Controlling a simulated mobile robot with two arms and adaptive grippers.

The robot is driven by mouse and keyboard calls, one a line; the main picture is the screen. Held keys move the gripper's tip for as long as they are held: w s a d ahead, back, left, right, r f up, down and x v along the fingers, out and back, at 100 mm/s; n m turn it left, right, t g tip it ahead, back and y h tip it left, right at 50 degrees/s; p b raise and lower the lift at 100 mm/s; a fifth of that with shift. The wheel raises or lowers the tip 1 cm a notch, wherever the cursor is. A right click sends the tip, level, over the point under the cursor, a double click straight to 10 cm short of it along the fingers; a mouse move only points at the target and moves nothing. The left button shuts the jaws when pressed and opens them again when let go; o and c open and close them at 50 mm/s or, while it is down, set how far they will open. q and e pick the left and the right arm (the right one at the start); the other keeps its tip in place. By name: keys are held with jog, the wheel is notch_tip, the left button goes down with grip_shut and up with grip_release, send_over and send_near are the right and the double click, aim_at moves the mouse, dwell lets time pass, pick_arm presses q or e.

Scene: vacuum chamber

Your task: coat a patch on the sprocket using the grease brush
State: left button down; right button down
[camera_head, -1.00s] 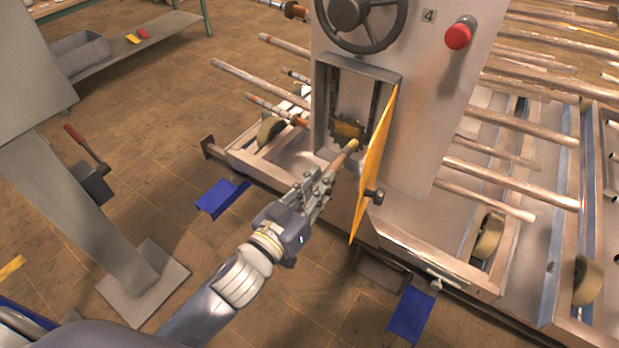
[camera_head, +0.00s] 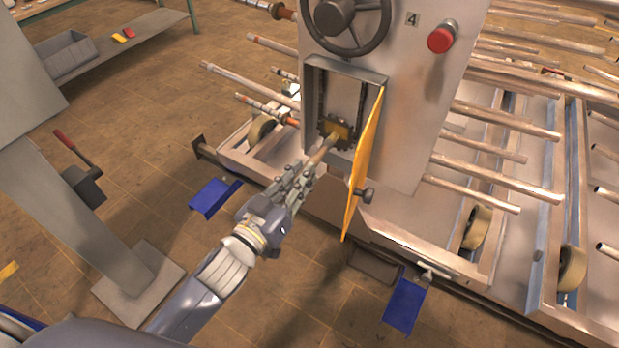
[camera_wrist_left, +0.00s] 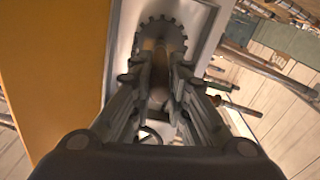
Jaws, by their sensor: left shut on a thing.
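The sprocket (camera_head: 337,134) sits in the open recess of the grey machine panel, with a yellowish patch on its face. In the left wrist view the toothed sprocket (camera_wrist_left: 166,30) is straight ahead. My left gripper (camera_head: 305,172) is shut on the grease brush (camera_head: 323,150). The brush points up toward the sprocket, its tip at or very near the face; I cannot tell if they touch. In the left wrist view the brush (camera_wrist_left: 159,85) lies between the fingers. My right gripper is not in view.
The open yellow door (camera_head: 364,165) stands just right of the gripper. A handwheel (camera_head: 345,15) and a red button (camera_head: 441,37) are above. A grey post (camera_head: 95,215) with a red-handled lever stands left. Blue pedals (camera_head: 214,197) are below on the floor.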

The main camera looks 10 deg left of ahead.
pick_arm(q)
jog(key=d+p, duration=0.2)
jog(key=s+d+r+p, duration=0.1)
jog(key=shift+d, duration=0.1)
dwell(1.8)
jog(key=p+v, duration=0.1)
jog(key=v, duration=0.5)
dwell(0.4)
